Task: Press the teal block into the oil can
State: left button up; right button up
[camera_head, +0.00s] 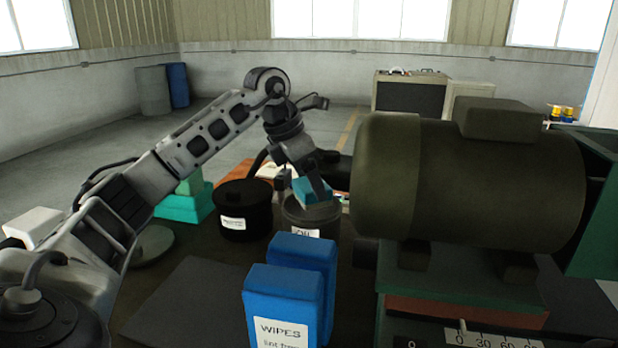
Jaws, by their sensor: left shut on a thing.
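The teal block (309,191) is in the jaws of my left gripper (307,188), at the mouth of the oil can. The oil can (297,215) is a dark grey round container with a white label, part of it hidden behind the blue wipes boxes. The block looks slightly tilted over the can's opening. I cannot tell whether its lower part is inside the rim. My right gripper is not in view.
Two blue wipes boxes (284,306) stand in front of the can. A black labelled pot (243,211) stands to its left, with a teal box (184,206) beyond. A large dark green motor (470,185) fills the right side. A dark flat mat (190,305) lies front left.

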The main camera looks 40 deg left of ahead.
pick_arm(q)
jog(key=shift+r+p, duration=1.75)
jog(key=shift+r, duration=0.65)
jog(key=shift+f, duration=0.1)
